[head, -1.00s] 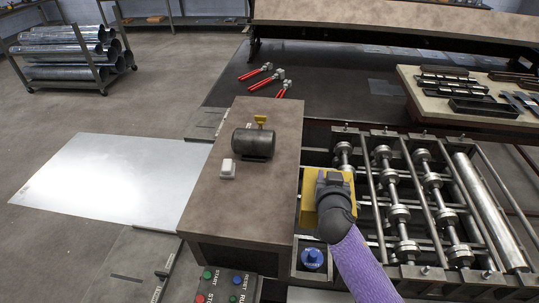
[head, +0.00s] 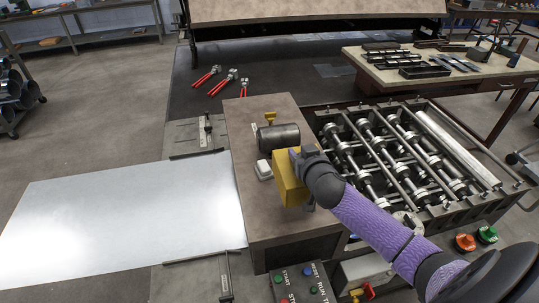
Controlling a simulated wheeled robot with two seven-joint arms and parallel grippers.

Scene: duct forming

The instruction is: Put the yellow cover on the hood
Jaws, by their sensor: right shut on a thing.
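The yellow cover (head: 286,184) is a box-like piece. My right gripper (head: 302,164) is shut on it, and my arm comes in from the lower right. The cover shows over the right part of the brown box top (head: 262,215), which I take to be the hood. It is just in front of the dark motor cylinder (head: 279,138). I cannot tell whether it touches the top. The gripper hides part of its right side. My left gripper is not in view.
A white block (head: 263,170) sits left of the cover. The roller machine (head: 400,160) is to the right. A metal sheet (head: 130,220) lies on the left. Red-handled tools (head: 228,82) lie behind. A button panel (head: 302,285) is at the front.

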